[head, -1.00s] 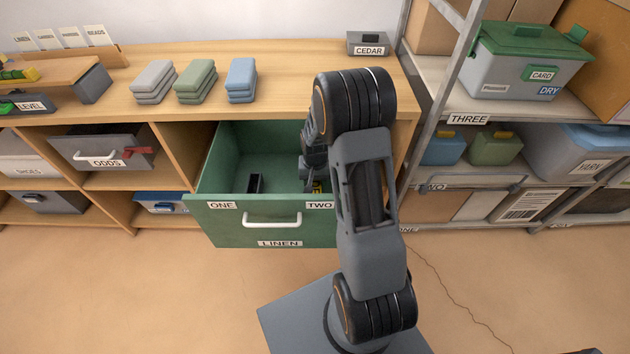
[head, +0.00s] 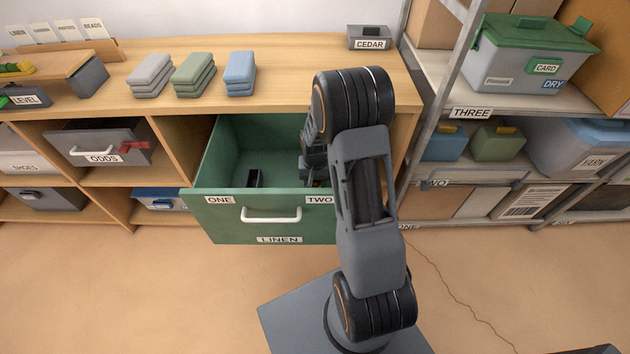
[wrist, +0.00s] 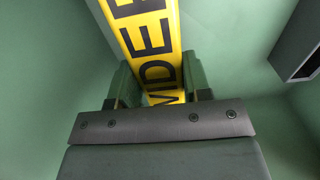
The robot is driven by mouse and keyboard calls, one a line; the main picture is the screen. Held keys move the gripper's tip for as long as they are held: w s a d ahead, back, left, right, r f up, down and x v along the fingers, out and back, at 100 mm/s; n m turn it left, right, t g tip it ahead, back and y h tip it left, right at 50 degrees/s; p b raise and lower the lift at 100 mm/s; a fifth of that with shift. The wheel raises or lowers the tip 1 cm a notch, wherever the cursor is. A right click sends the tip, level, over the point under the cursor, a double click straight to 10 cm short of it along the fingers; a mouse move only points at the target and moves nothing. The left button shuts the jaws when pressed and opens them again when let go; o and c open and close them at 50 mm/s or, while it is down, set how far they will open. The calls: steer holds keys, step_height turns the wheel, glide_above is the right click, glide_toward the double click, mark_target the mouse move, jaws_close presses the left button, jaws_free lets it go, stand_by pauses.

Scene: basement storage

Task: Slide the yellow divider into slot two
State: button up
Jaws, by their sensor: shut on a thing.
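The yellow divider (wrist: 152,42) shows in the wrist view as a bright strip with large black letters. It runs down between the two fingers of my gripper (wrist: 158,88), which is shut on it. In the head view my gripper (head: 314,172) is inside the open green drawer (head: 225,228), at its right side behind the TWO label (head: 319,200). The divider cannot be made out there. A dark slot piece (head: 255,178) stands on the drawer floor behind the ONE label (head: 220,199). The slot by TWO is hidden by my gripper and arm, so I cannot tell whether the divider is in it.
The wrist view shows green drawer walls and a dark grey block (wrist: 300,42) at the right. Folded cloth stacks (head: 193,75) and a CEDAR box (head: 368,38) stand on the wooden top. A metal shelf (head: 455,90) stands close right. The drawer's left half is mostly clear.

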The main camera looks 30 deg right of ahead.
steer(key=shift+f+b, duration=0.8)
steer(key=shift+f, duration=0.4)
steer(key=o, duration=1.4)
steer(key=shift+c, duration=0.2)
steer(key=shift+r, duration=0.1)
step_height(320, 180, up, 14)
steer(key=p, duration=0.3)
steer(key=s+a+r+n+t+p, duration=0.1)
steer(key=s+a+r+p, duration=0.2)
steer(key=r, duration=0.7)
steer(key=s+a+r+n+t+p, duration=0.1)
steer(key=s+a+r+n+p, duration=0.1)
steer(key=s+r+p, duration=0.5)
steer(key=s+a+r+n+t+p, duration=0.1)
steer(key=s+a+r+p, duration=0.3)
steer(key=r, duration=1)
steer(key=s+n+p, duration=0.1)
steer(key=s+p, duration=0.1)
steer(key=p, duration=0.2)
steer(key=shift+a+t+p, duration=0.3)
steer(key=shift+a+p, duration=0.05)
steer(key=shift+p, duration=0.05)
